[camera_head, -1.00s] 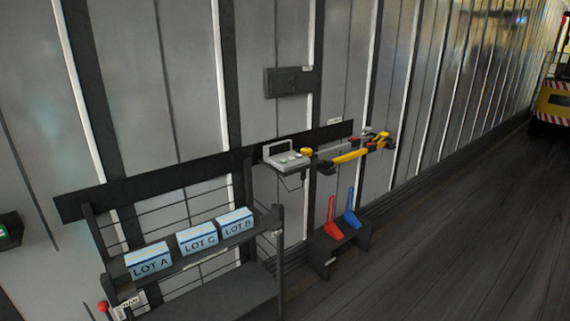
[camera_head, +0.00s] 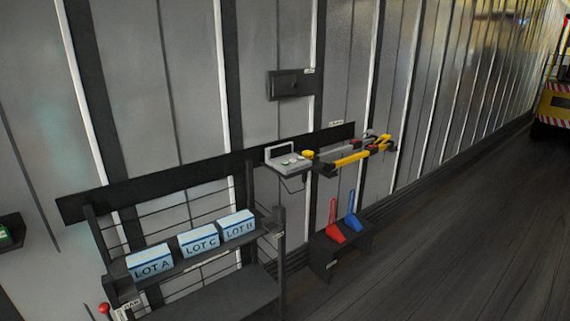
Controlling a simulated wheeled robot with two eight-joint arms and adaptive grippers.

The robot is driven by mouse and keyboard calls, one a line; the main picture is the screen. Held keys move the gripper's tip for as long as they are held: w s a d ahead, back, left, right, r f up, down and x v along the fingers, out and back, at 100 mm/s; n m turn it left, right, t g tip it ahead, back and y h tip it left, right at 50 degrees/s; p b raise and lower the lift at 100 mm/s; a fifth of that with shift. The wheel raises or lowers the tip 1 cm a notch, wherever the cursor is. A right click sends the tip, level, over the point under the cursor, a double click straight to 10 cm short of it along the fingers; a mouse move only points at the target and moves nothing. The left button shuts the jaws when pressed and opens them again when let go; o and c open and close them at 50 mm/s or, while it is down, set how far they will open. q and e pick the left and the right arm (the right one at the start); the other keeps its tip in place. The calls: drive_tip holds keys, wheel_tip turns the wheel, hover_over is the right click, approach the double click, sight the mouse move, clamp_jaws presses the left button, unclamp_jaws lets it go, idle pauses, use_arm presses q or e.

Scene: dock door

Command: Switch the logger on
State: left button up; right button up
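No label names the logger legibly. A light grey device (camera_head: 288,163) with a raised frame or lid and small green marks sits on a wall ledge in the middle of the view; it may be the logger. A dark cable hangs below it. A small yellow item (camera_head: 308,154) is at its right. A dark grey box (camera_head: 290,84) with a small knob or latch is fixed to the wall above. Any switch is too small to make out. Neither of my grippers is in view.
A dark rack (camera_head: 232,301) at lower left bears boxes LOT A (camera_head: 150,264), LOT C (camera_head: 199,241) and LOT B (camera_head: 237,228). A yellow-edged holder (camera_head: 351,159) is right of the device. Red (camera_head: 335,233) and blue (camera_head: 353,222) scoops stand on a low stand.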

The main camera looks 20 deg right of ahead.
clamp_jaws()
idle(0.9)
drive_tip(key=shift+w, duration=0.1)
